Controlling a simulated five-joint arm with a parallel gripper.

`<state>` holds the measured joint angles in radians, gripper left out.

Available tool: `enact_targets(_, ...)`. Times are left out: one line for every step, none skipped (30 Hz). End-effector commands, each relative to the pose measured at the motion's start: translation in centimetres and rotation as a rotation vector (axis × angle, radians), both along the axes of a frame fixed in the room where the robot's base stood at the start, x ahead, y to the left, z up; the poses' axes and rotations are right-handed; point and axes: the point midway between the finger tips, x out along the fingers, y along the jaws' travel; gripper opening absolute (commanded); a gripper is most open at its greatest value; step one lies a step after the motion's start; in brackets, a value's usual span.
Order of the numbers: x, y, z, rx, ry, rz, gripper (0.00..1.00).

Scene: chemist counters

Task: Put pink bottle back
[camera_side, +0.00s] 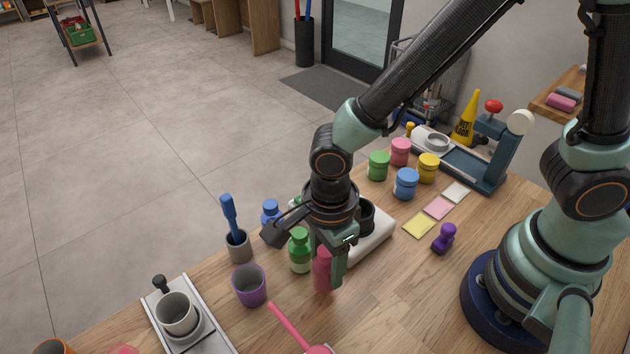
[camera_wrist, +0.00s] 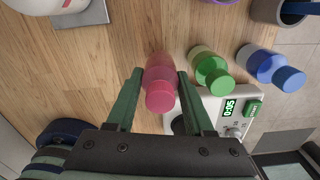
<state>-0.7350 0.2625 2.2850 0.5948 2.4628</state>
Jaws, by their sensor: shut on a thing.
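The pink bottle (camera_side: 322,271) stands upright on or just above the wooden counter, between the fingers of my gripper (camera_side: 331,262). In the wrist view the pink bottle (camera_wrist: 160,80) sits between the two green fingers of my gripper (camera_wrist: 160,88), which are shut on it. I cannot tell whether its base touches the counter. A green bottle (camera_side: 300,250) stands just left of it, and a blue bottle (camera_side: 270,212) stands behind that. A white device (camera_side: 372,240) with a small display is close behind my gripper, partly hidden by it.
A purple cup (camera_side: 249,286) and a grey holder (camera_side: 238,247) with a blue tool stand to the left. A pink scoop (camera_side: 290,325) lies in front. Several coloured jars, including a blue one (camera_side: 405,184), stand behind. A purple stamp (camera_side: 444,238) stands on clear counter to the right.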

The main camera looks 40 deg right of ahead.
Motion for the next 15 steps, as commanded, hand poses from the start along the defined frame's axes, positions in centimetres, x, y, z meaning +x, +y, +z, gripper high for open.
enact_targets(-0.1, -0.1, -0.7, -0.003, 0.004, 0.0, 0.0)
enact_targets(0.0, 0.0, -1.1, -0.002, 0.003, 0.0, 0.0)
enact_targets(0.0, 0.0, -1.5, -0.003, 0.002, 0.0, 0.0)
enact_targets(0.0, 0.0, -1.7, -0.003, 0.002, 0.0, 0.0)
enact_targets(0.0, 0.0, -1.9, -0.001, 0.001, 0.0, 0.0)
enact_targets(0.0, 0.0, -2.0, 0.0, 0.0, 0.0, 0.0)
enact_targets(0.0, 0.0, -2.1, 0.0, 0.0, 0.0, 0.0)
enact_targets(0.0, 0.0, -2.1, 0.0, 0.0, 0.0, 0.0)
enact_targets(0.0, 0.0, -2.1, 0.001, -0.001, 0.0, 0.0)
enact_targets(0.0, 0.0, -2.1, 0.001, -0.001, 0.0, 0.0)
enact_targets(0.0, 0.0, -2.1, 0.001, -0.001, 0.0, 0.0)
enact_targets(0.0, 0.0, -2.1, 0.001, -0.001, 0.0, 0.0)
enact_targets(0.0, 0.0, -2.1, 0.001, -0.001, 0.0, 0.0)
enact_targets(0.0, 0.0, -2.1, 0.001, -0.001, 0.0, 0.0)
enact_targets(0.0, 0.0, -2.1, 0.001, -0.001, 0.0, 0.0)
